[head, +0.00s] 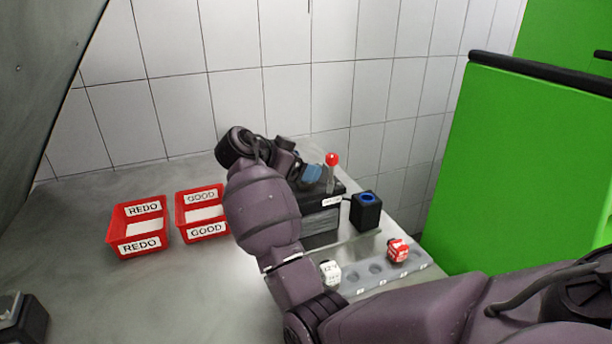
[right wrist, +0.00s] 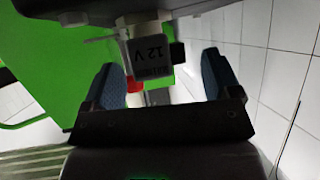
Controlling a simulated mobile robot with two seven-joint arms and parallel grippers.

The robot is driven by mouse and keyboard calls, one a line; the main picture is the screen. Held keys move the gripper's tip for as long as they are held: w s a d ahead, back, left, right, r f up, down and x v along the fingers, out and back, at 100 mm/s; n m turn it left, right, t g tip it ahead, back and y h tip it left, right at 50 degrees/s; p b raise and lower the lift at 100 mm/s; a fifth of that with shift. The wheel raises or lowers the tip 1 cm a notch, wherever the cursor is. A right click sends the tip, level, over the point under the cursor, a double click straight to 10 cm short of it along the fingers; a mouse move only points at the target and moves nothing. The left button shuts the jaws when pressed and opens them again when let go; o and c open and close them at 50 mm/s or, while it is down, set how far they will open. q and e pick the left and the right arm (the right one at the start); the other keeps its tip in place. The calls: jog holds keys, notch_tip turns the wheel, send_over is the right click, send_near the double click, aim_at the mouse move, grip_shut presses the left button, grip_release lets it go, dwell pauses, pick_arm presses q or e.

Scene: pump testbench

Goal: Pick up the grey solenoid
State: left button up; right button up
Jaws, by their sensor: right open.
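The grey solenoid (right wrist: 150,60), marked "12 V", shows upside down in the right wrist view, in the gap between my right gripper's fingers. My right gripper (right wrist: 161,72) is open, with a dark blue-padded finger on either side of it. Whether either finger touches it I cannot tell. In the head view my right gripper (head: 311,174) is over the dark pump testbench (head: 322,217), beside its red-knobbed lever (head: 332,160). The solenoid is not clearly visible there, as my arm and gripper cover that spot. My left gripper is not in view.
A grey tray with round holes (head: 403,269) holds a white solenoid (head: 330,272) and a red one (head: 398,250). A black box with a blue ring (head: 366,213) stands right of the bench. Red bins labelled REDO (head: 122,239) and GOOD (head: 188,226) stand left. A tiled wall is behind.

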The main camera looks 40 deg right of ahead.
jog(key=shift+d+f, duration=0.1)
jog(key=shift+d, duration=0.1)
jog(key=c, duration=1.2)
